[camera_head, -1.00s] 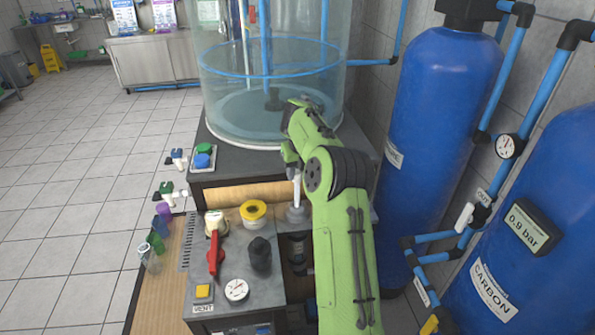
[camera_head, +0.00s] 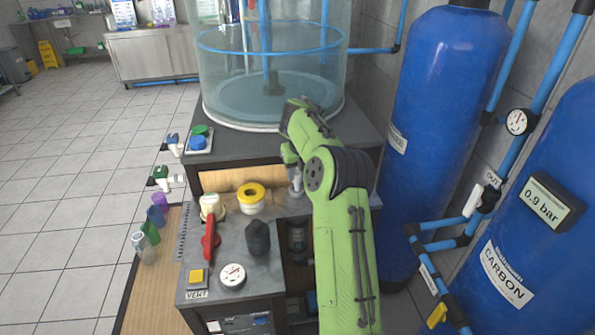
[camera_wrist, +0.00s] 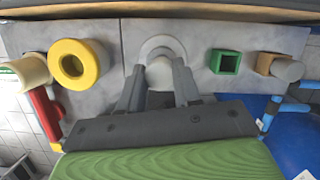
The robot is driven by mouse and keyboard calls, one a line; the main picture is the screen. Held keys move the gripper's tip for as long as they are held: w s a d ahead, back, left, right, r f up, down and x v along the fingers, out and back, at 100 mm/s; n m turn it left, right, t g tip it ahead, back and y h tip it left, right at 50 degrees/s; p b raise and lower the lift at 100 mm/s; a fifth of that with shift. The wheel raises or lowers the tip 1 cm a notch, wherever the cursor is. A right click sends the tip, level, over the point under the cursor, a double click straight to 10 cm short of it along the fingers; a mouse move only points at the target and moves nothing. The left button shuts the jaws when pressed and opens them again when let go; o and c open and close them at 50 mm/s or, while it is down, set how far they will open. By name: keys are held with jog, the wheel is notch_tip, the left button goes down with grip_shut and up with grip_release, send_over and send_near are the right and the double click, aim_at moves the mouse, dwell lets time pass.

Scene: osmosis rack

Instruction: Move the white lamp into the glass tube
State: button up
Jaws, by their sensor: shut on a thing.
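My gripper (camera_wrist: 158,88) is shut on the white lamp (camera_wrist: 160,72), with a finger on each side of it. The lamp's pale round end shows between the fingertips, within a pale round collar (camera_wrist: 162,44). In the head view the lamp (camera_head: 297,176) is a short white piece below my gripper (camera_head: 291,160), standing about upright at the collar. Under the worktop, a dark clear cylinder, seemingly the glass tube (camera_head: 297,238), stands in the open cabinet below the collar. How deep the lamp sits is hidden by my gripper and arm.
A yellow ring (camera_head: 251,196), a red-handled valve (camera_head: 210,240), a black knob (camera_head: 258,238) and a gauge (camera_head: 232,275) stand on the worktop left of my arm. A green square socket (camera_wrist: 225,62) is near the collar. A large clear tank (camera_head: 270,100) stands behind; blue cylinders (camera_head: 440,100) flank the right.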

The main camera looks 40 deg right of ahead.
dwell(0.3)
jog(key=shift+f+b, duration=1.35)
jog(key=shift+f, duration=0.1)
jog(key=o, duration=1.3)
jog(key=shift+r, duration=0.1)
notch_tip(320, 180, up, 8)
jog(key=p, duration=0.7)
jog(key=shift+r+p, duration=0.2)
jog(key=shift+p, duration=0.1)
jog(key=shift+f, duration=0.15)
